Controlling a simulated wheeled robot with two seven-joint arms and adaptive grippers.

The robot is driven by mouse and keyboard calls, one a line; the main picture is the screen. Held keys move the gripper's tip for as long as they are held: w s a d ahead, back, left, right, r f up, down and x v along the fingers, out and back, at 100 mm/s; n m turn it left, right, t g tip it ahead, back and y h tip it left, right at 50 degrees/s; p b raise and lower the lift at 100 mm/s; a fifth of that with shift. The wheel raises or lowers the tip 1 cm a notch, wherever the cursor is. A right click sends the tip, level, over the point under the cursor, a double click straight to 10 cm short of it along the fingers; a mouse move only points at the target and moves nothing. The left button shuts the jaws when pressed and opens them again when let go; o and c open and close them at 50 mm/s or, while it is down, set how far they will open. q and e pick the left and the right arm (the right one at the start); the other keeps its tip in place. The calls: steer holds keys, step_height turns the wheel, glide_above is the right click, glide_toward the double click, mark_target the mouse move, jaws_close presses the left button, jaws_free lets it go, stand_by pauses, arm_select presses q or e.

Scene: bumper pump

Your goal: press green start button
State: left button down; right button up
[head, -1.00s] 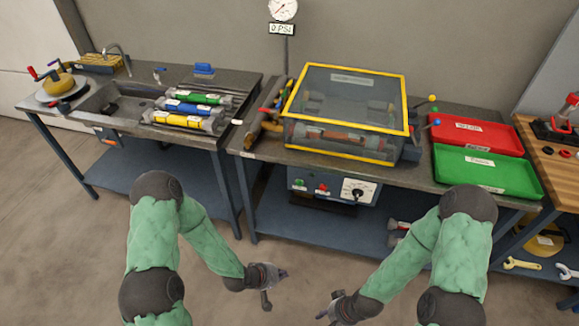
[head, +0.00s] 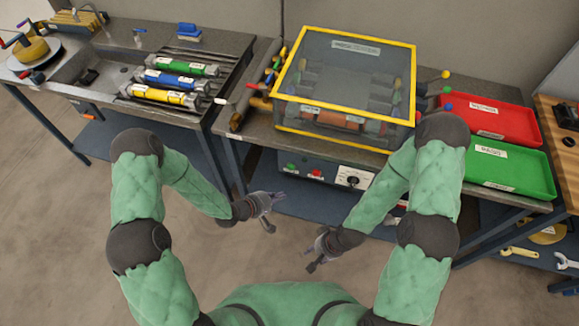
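My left gripper (head: 273,212) is below the panel in the picture, apart from the button. My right gripper (head: 311,258) is lower and farther right, also apart from the panel. Both look empty, with fingers apart, though they are small in view.
A yellow-framed clear cover (head: 352,44) stands on the bench (head: 255,127) above the panel. Red (head: 485,120) and green (head: 509,167) trays are at right. Green, blue and yellow-banded cylinders (head: 170,97) lie by the sink at left. The floor before the panel is clear.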

mark_target(291, 167)
arm_select(q)
steer(key=w+d+b, duration=0.1)
steer(key=w+d, duration=0.1)
steer(key=w, duration=0.6)
steer(key=shift+w+d, duration=0.2)
steer(key=shift+d, duration=0.2)
steer(key=shift+w, duration=0.15)
stand_by(1.2)
steer(key=shift+w+d, duration=0.15)
steer(key=shift+w, duration=0.1)
steer(key=shift+w+d, duration=0.1)
steer(key=shift+w, duration=0.35)
stand_by(1.1)
steer(key=shift+s, duration=0.15)
steer(key=shift+s+a, duration=0.25)
steer(key=shift+s, duration=0.45)
